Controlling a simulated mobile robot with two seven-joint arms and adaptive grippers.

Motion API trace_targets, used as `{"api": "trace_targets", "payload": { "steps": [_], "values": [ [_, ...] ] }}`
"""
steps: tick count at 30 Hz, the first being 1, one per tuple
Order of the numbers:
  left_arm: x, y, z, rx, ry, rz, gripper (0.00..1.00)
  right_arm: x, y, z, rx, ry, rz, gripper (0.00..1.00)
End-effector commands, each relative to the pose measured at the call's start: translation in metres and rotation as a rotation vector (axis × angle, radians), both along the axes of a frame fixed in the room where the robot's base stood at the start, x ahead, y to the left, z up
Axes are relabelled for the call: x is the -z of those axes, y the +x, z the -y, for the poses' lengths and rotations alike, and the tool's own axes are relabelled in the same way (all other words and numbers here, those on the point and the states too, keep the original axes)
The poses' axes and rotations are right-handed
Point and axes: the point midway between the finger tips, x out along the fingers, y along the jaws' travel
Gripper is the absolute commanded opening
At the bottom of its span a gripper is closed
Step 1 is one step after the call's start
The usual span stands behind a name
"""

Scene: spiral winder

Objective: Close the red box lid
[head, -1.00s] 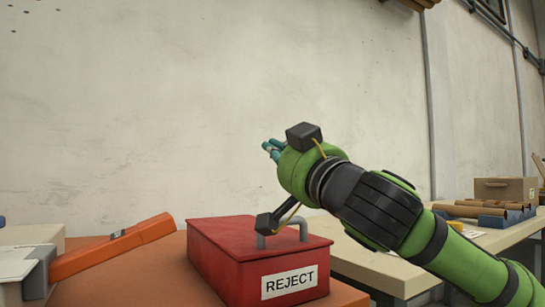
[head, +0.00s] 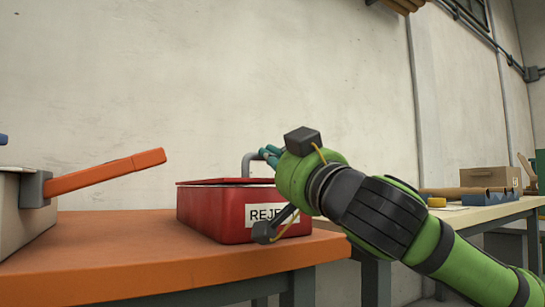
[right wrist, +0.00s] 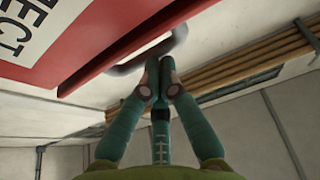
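The red box (head: 214,215) with the REJECT label stands on the orange table. Its red lid (head: 225,182) lies on or almost on the top; a thin dark line shows under its edge, and I cannot tell if it is fully down. A grey handle (head: 247,160) rises from the lid. My right gripper (head: 270,153) is beside the handle, in front of the box's right part. In the right wrist view its teal fingertips (right wrist: 160,62) are together, overlapping the handle (right wrist: 128,70) in the picture; no grip on it is clear. My left gripper is out of view.
A pale machine (head: 20,215) with an orange lever (head: 105,176) stands left of the box. The orange table (head: 110,245) is clear in front. A bench (head: 480,212) with a cardboard box (head: 488,178) is at the right, before a plain wall.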

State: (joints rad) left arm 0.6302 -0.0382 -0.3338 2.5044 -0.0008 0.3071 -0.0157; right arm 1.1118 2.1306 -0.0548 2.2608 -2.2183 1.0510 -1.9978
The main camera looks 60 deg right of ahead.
Motion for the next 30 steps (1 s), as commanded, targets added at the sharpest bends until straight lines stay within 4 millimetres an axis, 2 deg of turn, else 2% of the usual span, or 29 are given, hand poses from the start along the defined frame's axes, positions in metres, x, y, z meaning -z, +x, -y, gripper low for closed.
{"api": "trace_targets", "payload": {
  "steps": [1,17,20,26,28,30],
  "values": [
    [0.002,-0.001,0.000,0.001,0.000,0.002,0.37,0.007,0.005,0.002,-0.002,0.008,-0.015,0.00],
    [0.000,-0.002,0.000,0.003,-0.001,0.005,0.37,0.006,0.006,0.003,-0.001,0.012,-0.017,0.00],
    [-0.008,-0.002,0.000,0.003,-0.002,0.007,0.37,-0.003,0.005,0.002,-0.003,0.011,-0.017,0.00],
    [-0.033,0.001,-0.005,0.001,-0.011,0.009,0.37,-0.043,0.002,-0.004,-0.011,0.004,-0.007,0.00],
    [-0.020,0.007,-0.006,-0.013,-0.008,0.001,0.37,-0.029,-0.006,-0.010,-0.015,0.001,-0.003,0.00],
    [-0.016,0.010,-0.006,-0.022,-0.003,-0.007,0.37,-0.018,-0.015,-0.014,-0.015,-0.001,0.001,0.00]
  ]
}}
